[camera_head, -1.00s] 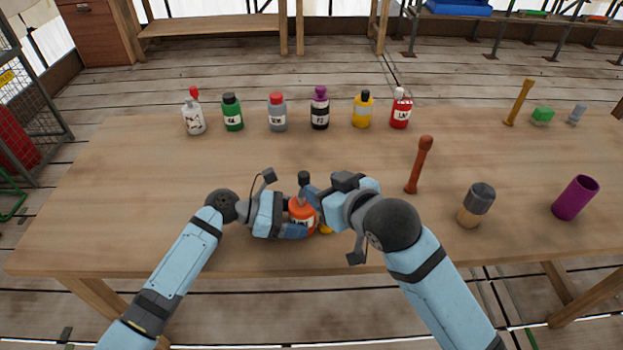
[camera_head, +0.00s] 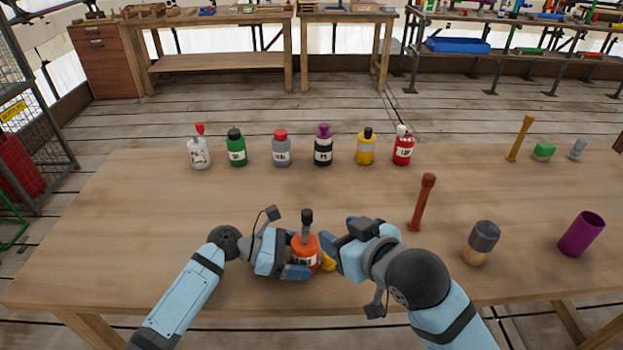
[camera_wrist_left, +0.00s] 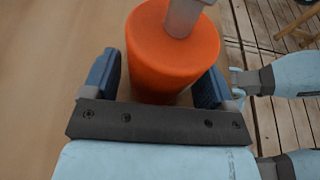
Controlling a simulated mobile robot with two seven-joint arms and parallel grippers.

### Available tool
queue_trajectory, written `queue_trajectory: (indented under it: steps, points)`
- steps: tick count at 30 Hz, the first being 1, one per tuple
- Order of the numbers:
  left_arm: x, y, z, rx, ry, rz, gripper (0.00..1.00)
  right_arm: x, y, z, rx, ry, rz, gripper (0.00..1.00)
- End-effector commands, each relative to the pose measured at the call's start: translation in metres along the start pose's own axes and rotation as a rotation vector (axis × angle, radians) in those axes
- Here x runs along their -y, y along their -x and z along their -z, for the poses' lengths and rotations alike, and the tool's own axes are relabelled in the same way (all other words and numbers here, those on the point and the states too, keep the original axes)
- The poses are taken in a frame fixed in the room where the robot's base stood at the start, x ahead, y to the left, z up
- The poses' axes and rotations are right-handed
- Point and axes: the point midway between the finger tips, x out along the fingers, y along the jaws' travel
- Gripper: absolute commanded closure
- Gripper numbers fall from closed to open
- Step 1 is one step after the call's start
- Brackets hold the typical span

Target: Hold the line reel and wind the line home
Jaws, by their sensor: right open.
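My right gripper (camera_head: 334,250) is open just right of the reel. A small yellow part (camera_head: 328,262) shows between them; what it belongs to is unclear.
A row of several bottles, including a green one (camera_head: 236,150) and a red one (camera_head: 403,150), stands farther back on the wooden table (camera_head: 150,215). The table's left is clear.

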Motion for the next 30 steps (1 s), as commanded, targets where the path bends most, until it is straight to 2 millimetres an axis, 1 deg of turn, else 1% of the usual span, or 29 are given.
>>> queue_trajectory:
  steps: [9,13,17,24,27,30]
  points:
    - [0.0,0.001,0.0,0.0,0.0,0.0,0.09,0.0,0.0,0.0,0.0,0.0,0.0,0.49]
    - [0.0,0.009,0.001,-0.001,0.0,-0.001,0.09,0.0,0.0,0.0,0.0,0.0,0.0,0.49]
    - [0.0,0.032,0.001,-0.002,-0.001,-0.002,0.09,0.0,0.0,0.0,0.0,0.0,0.0,0.49]
    - [0.0,0.084,0.0,-0.002,-0.001,-0.002,0.09,0.0,0.0,0.0,0.0,0.0,0.0,0.49]
    - [0.0,0.1,0.0,-0.002,-0.001,-0.001,0.09,0.0,0.0,0.0,0.0,0.0,0.0,0.49]
    - [0.0,0.112,0.001,-0.001,0.0,-0.001,0.09,0.0,0.0,0.0,0.0,0.0,0.0,0.49]
